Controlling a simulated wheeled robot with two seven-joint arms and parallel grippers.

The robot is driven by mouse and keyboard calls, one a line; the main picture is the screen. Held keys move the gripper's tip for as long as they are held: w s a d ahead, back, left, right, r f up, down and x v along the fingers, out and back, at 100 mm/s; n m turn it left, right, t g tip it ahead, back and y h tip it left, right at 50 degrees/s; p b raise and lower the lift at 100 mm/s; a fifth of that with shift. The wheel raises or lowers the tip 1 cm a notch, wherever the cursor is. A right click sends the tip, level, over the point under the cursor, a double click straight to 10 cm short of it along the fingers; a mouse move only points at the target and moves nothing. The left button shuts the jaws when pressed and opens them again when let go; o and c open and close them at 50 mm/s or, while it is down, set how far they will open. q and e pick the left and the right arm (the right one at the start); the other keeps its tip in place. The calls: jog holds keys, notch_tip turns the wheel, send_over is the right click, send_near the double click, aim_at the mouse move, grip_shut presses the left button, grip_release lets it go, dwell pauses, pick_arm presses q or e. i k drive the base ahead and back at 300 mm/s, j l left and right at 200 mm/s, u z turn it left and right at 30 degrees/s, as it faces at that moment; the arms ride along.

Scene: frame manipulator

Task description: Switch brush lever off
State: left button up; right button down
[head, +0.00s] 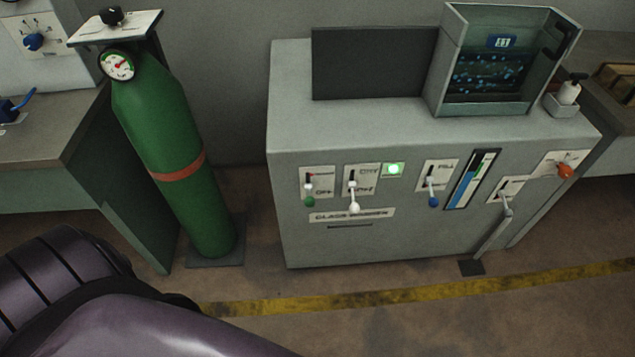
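A grey cabinet (288,125) stands ahead, with a label plate (375,217) that seems to read "Glass washer". Its front has a lever with a green knob (310,202), a lever with a white knob (354,208) and a lever with a blue knob (433,202). All three knobs hang at the low end of their plates. A grey lever (508,211) sits farther right. The small print is too blurred to tell which is the brush lever. Neither of my grippers is in view.
A green lamp (393,169) is lit on the panel. A green gas cylinder (165,140) stands left of the cabinet. An open-fronted box (437,65) is on top, at the right. Floor with a yellow stripe (400,297) lies clear in front.

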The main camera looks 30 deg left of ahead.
aim_at(308, 200)
jog(key=u, duration=1)
